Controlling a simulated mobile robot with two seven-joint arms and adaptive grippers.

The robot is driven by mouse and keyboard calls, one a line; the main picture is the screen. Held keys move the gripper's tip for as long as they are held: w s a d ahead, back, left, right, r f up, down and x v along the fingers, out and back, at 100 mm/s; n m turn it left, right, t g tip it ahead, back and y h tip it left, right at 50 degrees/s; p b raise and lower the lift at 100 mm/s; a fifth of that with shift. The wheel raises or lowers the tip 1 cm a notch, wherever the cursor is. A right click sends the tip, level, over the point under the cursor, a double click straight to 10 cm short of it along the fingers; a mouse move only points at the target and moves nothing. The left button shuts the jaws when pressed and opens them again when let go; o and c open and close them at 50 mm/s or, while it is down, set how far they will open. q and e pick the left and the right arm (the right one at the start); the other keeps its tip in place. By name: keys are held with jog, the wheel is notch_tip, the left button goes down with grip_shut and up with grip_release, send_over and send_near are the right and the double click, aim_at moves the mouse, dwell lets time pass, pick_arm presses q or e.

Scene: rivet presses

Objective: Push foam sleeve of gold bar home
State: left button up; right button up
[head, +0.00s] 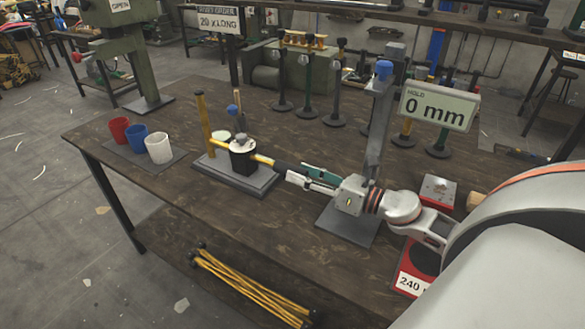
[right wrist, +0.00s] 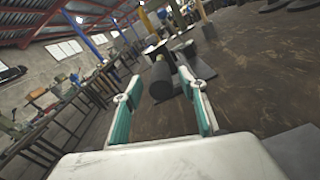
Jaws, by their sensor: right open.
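The gold bar (head: 264,160) lies level through a black clamp block (head: 242,162) on a grey fixture plate (head: 222,173). A dark foam sleeve (head: 283,168) is on its right end. My left gripper is out of view.
A display (head: 439,107) reads "HOLD 0 mm". A grey post (head: 377,125) stands behind my right wrist. Red, blue and white cups (head: 159,148) stand at the left. Several black-based stands line the back. Gold rods (head: 245,285) lie below. The table's front left is clear.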

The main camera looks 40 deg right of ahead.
aim_at(292, 168)
jog(key=shift+x, duration=1.75)
grip_shut()
